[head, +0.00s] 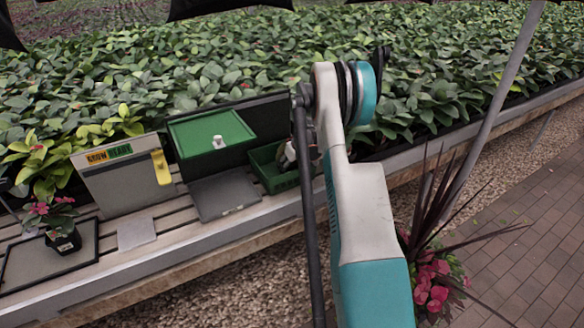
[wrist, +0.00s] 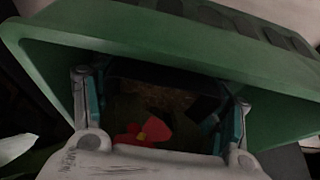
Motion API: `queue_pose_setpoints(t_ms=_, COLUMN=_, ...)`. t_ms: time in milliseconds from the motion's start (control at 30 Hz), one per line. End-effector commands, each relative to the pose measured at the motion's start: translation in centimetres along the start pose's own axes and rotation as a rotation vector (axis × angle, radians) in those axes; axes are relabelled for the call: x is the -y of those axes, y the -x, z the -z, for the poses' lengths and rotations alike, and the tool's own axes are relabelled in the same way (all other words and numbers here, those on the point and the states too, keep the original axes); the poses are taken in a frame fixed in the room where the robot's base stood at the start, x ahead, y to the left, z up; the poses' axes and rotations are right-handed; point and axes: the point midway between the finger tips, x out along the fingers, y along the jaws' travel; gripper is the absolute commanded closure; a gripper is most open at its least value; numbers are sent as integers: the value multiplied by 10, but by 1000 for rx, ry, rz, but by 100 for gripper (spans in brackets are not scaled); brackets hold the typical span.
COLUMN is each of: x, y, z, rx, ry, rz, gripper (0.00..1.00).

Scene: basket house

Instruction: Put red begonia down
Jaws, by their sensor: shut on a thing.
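My gripper (wrist: 160,118) is shut on the begonia, whose pot is mostly in shadow. The green crate (wrist: 75,37) surrounds this spot, its wall and rim crossing behind the fingers. In the head view my gripper (head: 288,154) is at the green crate (head: 273,171), and my arm hides most of it and the begonia. I cannot tell whether the pot touches the crate floor.
A pink-flowered pot (head: 63,239) stands on a dark framed tray (head: 38,266) at left. A sign board (head: 120,182) and a green-topped box (head: 190,136) with a small white object (head: 218,142) stand beside the crate. A grey plate (head: 222,195) lies in front. Dense plants fill the back.

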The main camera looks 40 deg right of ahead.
Motion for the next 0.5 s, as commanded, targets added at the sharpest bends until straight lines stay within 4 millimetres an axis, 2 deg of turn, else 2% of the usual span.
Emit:
queue_pose_setpoints(t_ms=33, x=0, y=-2, z=-1, rx=0, ry=0, rz=0, gripper=31)
queue_pose_setpoints(t_ms=67, x=0, y=-1, z=-1, rx=0, ry=0, rz=0, gripper=24)
queue_pose_setpoints(t_ms=500, x=0, y=3, z=1, rx=0, ry=0, rz=0, gripper=24)
